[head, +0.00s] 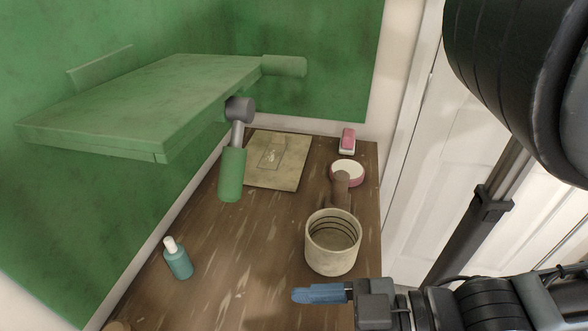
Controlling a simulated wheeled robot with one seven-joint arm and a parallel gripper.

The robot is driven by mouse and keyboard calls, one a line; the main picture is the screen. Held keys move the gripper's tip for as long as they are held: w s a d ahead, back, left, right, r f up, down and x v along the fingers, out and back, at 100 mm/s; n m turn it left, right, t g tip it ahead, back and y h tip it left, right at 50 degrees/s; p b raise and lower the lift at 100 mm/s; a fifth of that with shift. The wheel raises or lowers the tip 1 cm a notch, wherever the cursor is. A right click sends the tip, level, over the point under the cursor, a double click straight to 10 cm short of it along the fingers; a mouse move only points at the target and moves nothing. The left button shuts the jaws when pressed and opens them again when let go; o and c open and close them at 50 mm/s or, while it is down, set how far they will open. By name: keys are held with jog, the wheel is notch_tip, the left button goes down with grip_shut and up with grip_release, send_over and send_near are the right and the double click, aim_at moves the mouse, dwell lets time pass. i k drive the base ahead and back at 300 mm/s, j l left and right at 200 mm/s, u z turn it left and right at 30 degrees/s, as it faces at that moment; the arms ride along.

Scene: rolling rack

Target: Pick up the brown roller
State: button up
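A brown object (341,190), likely the brown roller, is on the wooden table behind a beige cup. Its far end overlaps a round pink-and-white item in the picture, and its near end is partly hidden by the cup. My gripper (305,294) reaches in from the right, in front of the cup, with its blue fingers pointing left. The fingers overlap from this side, so the gap between them does not show. Nothing is seen between them, and the gripper is apart from the brown object.
The beige cup (332,262) stands between my gripper and the brown object. Pink-and-white items, one round (347,172) and one block-like (347,140), a flat beige board (277,172) and a teal bottle (178,263) are on the table (235,262). A green shelf (150,95) overhangs the left.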

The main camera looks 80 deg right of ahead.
aim_at(338, 197)
jog(key=k+j+z, duration=0.1)
jog(key=k+j, duration=0.15)
jog(key=k, duration=0.15)
jog(key=k+j+z, duration=0.15)
jog(key=k, duration=0.3)
jog(key=k+j+z, duration=0.1)
jog(key=k+j, duration=0.2)
jog(key=k, duration=0.15)
